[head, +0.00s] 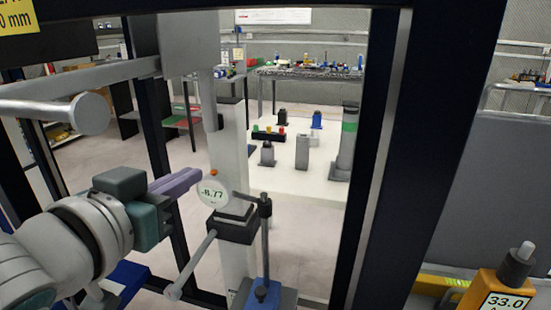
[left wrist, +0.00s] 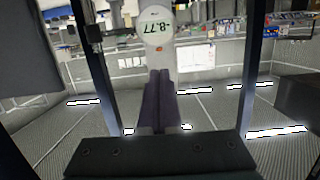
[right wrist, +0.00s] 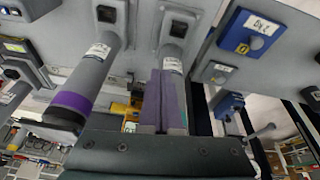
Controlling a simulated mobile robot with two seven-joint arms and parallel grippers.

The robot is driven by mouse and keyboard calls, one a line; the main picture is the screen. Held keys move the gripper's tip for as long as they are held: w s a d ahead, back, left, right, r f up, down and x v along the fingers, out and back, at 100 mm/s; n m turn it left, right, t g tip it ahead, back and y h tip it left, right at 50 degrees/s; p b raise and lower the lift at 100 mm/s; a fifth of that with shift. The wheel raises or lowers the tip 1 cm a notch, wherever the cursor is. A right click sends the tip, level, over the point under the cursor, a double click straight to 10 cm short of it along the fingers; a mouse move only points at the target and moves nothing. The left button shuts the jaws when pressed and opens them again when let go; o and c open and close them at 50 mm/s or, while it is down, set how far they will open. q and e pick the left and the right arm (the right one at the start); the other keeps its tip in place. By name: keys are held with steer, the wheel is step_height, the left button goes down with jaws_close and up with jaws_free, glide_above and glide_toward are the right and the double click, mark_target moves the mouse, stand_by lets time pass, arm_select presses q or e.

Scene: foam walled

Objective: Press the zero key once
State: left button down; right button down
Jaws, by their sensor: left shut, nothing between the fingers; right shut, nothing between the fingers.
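A round white gauge (head: 212,191) with a digital display reading -8.77 is mounted on an upright stand in the head view. A small orange-red key (head: 214,172) sits on its upper rim, which I take for the zero key. The gauge (left wrist: 156,27) appears upside down in the left wrist view, with the orange key (left wrist: 159,48) just past my fingertips. My left gripper (head: 199,172) is shut and empty, its purple fingers pointing at the key from the left with a small gap showing. My right gripper (right wrist: 165,73) is shut and empty, seen only in the right wrist view.
A dark frame post (head: 375,150) stands right of the gauge. A thin rod on a blue-based stand (head: 264,245) rises close beside it. An orange meter (head: 495,293) reading 33.0 is at lower right. Grey cylinders, one with a purple band (right wrist: 70,103), surround my right gripper.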

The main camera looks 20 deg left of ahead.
mark_target(214, 172)
arm_select(q)
steer(key=x, duration=0.5)
steer(key=shift+w, duration=0.2)
steer(key=shift+f, duration=0.1)
